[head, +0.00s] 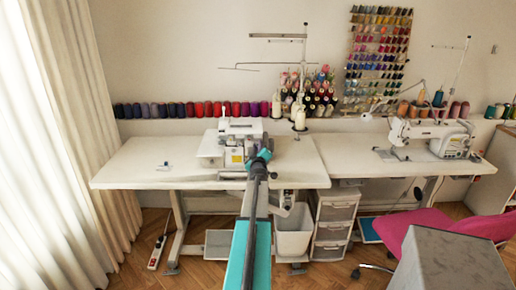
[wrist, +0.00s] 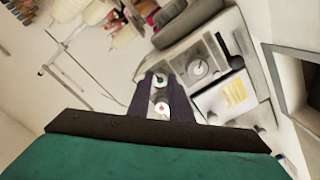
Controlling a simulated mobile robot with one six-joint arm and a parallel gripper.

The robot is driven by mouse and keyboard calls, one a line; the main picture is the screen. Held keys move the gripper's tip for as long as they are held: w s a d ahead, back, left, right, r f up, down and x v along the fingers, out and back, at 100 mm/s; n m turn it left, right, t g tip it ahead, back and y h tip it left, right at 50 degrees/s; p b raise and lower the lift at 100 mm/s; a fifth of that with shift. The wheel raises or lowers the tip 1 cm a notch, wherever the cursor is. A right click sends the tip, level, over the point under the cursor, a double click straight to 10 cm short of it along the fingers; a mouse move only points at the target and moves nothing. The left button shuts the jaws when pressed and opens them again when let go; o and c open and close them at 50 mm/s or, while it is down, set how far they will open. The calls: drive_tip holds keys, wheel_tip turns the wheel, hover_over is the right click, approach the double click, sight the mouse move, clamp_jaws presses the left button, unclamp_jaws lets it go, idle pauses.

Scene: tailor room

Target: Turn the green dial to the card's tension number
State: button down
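The overlock machine (head: 240,132) stands on the left white table. In the wrist view, the green-marked dial (wrist: 160,79) shows between the tips of my dark gripper fingers (wrist: 159,75). A red-marked dial (wrist: 161,107) lies nearer the finger bases. My fingers look apart, one on each side of the dials; I cannot tell whether they touch the green dial. In the head view, my gripper (head: 262,156) is at the machine's front right and hides part of it. A yellow card (head: 236,157) is on the machine's front; it also shows in the wrist view (wrist: 233,94), its number unreadable.
A larger grey dial (wrist: 197,68) sits on the machine to the right of the green one. Thread cones (head: 299,118) and a thin thread stand are behind the machine. A small white-and-blue item (head: 164,166) lies on the table's left, which is otherwise clear.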

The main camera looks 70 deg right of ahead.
drive_tip(key=shift+m+p, duration=0.3)
drive_tip(key=shift+m, duration=0.1)
drive_tip(key=shift+m+p, duration=1.3)
drive_tip(key=shift+m, duration=1.2)
drive_tip(key=c, duration=1.6)
unclamp_jaws()
drive_tip(key=shift+b+v, duration=1.45)
drive_tip(key=shift+v, duration=5.5)
